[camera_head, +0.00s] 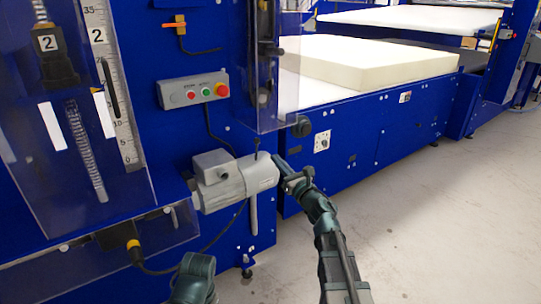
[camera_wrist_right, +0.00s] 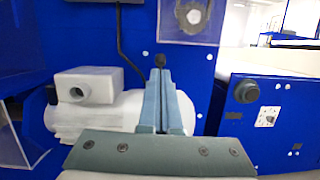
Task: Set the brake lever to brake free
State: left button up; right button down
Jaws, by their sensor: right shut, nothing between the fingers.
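The grey motor (camera_head: 220,180) is mounted on the front of the blue machine; it also shows in the right wrist view (camera_wrist_right: 100,115). A thin upright lever with a black knob (camera_head: 256,142) stands at its right end, and the knob shows in the right wrist view (camera_wrist_right: 159,60) just above my fingertips. A grey bar (camera_head: 253,215) hangs below the same end. My right gripper (camera_head: 279,160) is shut and empty, just right of the motor end. Its closed fingers (camera_wrist_right: 165,105) hide most of the lever; contact cannot be told. My left gripper is not in view.
A control box (camera_head: 193,90) with buttons and a red stop knob is above the motor. A foam block (camera_head: 370,60) lies on the conveyor. The floor at right is clear.

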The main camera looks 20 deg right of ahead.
jog(key=shift+s+d+r, duration=0.15)
jog(key=shift+s+d, duration=0.05)
jog(key=shift+s, duration=0.45)
jog(key=shift+s+d+r, duration=0.1)
jog(key=shift+s+d, duration=0.15)
jog(key=shift+s, duration=0.35)
jog(key=shift+s+d+r, duration=0.15)
jog(key=shift+s+d, duration=0.05)
jog(key=shift+s, duration=0.45)
